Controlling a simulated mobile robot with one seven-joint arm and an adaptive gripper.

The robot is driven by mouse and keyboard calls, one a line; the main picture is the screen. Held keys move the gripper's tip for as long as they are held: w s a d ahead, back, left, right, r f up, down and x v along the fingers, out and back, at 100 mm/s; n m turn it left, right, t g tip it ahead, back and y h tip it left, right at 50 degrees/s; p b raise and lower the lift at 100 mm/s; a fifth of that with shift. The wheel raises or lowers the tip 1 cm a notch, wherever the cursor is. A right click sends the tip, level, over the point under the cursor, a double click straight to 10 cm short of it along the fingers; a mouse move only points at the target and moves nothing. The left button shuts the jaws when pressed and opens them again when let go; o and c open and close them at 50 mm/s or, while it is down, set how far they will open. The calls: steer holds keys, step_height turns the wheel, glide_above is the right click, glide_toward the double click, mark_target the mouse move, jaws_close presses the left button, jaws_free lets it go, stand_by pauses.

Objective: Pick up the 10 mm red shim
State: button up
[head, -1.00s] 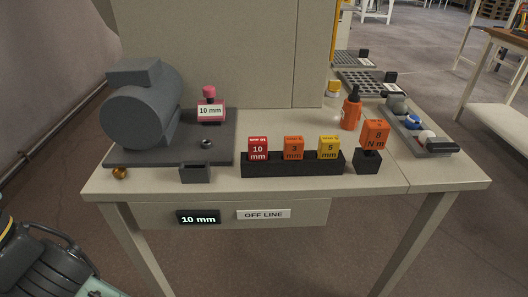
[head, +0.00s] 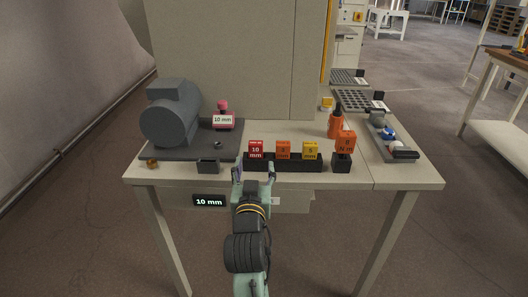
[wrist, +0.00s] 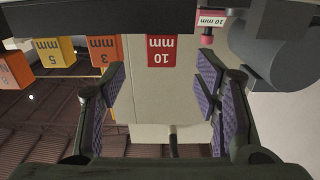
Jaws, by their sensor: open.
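The red shim (head: 255,149), a small block marked 10 mm, stands in the leftmost place of a black rack (head: 287,165). An orange shim (head: 283,150) marked 3 and a yellow shim (head: 311,150) marked 5 stand to its right. My gripper (head: 254,171) is open and empty, just in front of the rack, with its fingers to either side of the red shim's line. In the wrist view, which is upside down, the red shim (wrist: 161,52) appears between the open fingers and beyond their tips, apart from them.
A grey motor (head: 171,117) on a plate stands left, with a pink-knobbed 10 mm tag (head: 223,121). A small dark box (head: 208,166) sits left of the rack. Right are an orange 8 Nm block (head: 345,143), an orange bottle (head: 335,124) and a grey tray (head: 402,154).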

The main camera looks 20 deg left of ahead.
mark_target(255, 151)
steer(key=p+x, duration=0.2)
steer(key=x, duration=0.7)
steer(key=shift+a, duration=0.1)
steer(key=shift+c, duration=0.2)
steer(key=c, duration=1.2)
